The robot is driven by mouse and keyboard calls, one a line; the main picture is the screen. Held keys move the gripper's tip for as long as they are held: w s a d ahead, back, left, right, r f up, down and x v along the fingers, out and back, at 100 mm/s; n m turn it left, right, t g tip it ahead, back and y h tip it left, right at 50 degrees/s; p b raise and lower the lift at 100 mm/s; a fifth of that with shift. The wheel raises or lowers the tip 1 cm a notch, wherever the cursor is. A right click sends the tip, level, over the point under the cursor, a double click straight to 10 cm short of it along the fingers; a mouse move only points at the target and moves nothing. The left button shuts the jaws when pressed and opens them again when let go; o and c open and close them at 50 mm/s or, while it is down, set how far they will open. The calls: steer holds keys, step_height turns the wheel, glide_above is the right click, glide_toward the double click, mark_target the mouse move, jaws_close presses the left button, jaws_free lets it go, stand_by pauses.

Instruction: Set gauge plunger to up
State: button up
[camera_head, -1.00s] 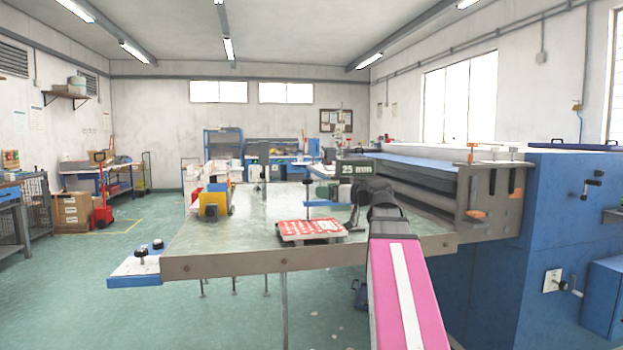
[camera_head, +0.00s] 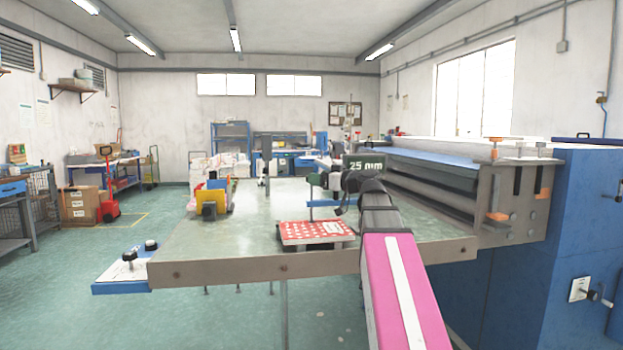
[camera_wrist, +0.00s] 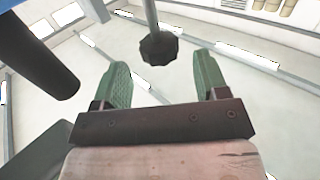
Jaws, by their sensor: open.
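In the head view a dark green sign or gauge part marked "25 mm" (camera_head: 363,162) stands above the far part of the table, behind my arm. My gripper (camera_head: 343,195) is just below and left of it, dark and partly hidden by my wrist. In the wrist view my gripper (camera_wrist: 162,62) is open, its two green fingers spread apart. A dark ribbed knob (camera_wrist: 158,48) on a thin grey rod shows between the fingertips, with space on both sides. I cannot tell how far it is in depth, or the plunger's position.
A large roller machine (camera_head: 440,185) stands close on the right. The table's left middle is clear.

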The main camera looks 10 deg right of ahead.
steer(key=shift+x, duration=1.85)
steer(key=shift+c, duration=0.3)
jaws_close()
steer(key=shift+r, duration=1.45)
steer(key=shift+o, duration=0.3)
jaws_free()
steer(key=shift+s, duration=0.15)
